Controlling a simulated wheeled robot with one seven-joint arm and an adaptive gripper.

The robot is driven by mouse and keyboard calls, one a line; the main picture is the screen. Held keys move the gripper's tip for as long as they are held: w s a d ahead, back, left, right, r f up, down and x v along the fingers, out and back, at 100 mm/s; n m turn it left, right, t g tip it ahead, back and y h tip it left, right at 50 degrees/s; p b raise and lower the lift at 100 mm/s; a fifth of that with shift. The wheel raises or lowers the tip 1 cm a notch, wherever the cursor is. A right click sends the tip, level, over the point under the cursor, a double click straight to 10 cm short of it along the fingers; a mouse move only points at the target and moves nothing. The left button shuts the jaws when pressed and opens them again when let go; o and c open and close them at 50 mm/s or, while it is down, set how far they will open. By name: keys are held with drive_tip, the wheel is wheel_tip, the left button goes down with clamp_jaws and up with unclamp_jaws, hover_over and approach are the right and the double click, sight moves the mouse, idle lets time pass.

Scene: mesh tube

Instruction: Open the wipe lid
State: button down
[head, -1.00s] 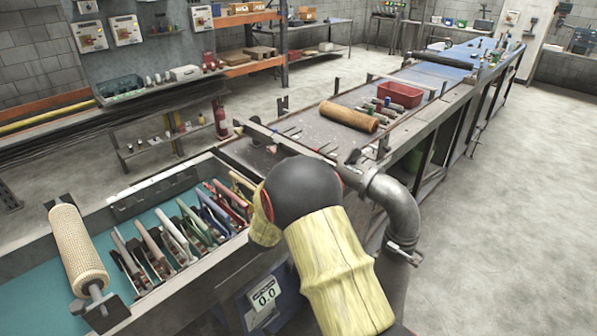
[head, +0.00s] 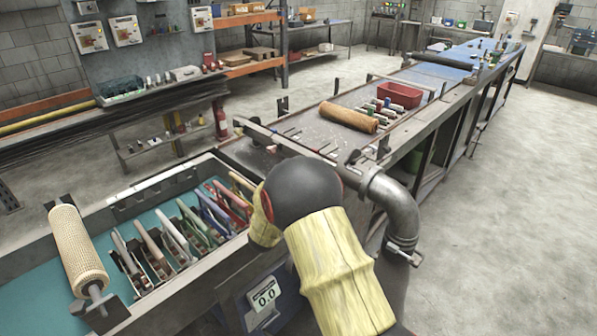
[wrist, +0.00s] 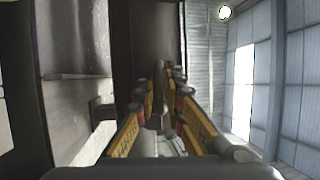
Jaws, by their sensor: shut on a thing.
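My gripper (wrist: 163,95) shows in the wrist view with its two yellow-and-black fingers drawn close together. A small grey piece (wrist: 155,122) shows between the fingers; I cannot tell clearly what it is. In the head view the gripper is hidden behind my yellow-and-black arm, at the near side of the bench. I cannot pick out the wipe lid for certain in either view.
Several coloured clamp-like tools (head: 185,232) stand in a row in the teal-floored trough, beside a mesh roll (head: 77,250). A grey pipe elbow (head: 398,210) stands close right of my arm. A brown roll (head: 348,117) and red bin (head: 400,95) lie farther back. The right floor is clear.

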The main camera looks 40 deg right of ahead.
drive_tip(key=shift+f, duration=0.3)
drive_tip(key=shift+d+r+y+p, duration=0.1)
drive_tip(key=shift+r+y+p, duration=0.3)
drive_tip(key=shift+r+p, duration=0.25)
drive_tip(key=shift+d+r+b, duration=0.3)
drive_tip(key=shift+r+b, duration=0.1)
drive_tip(key=shift+b, duration=0.15)
drive_tip(key=c, duration=2)
unclamp_jaws()
drive_tip(key=shift+r+m, duration=0.1)
drive_tip(key=shift+m, duration=0.2)
drive_tip(key=shift+o, duration=0.2)
drive_tip(key=shift+r, duration=0.1)
drive_tip(key=v, duration=1.2)
drive_tip(key=shift+w+a+r, duration=0.1)
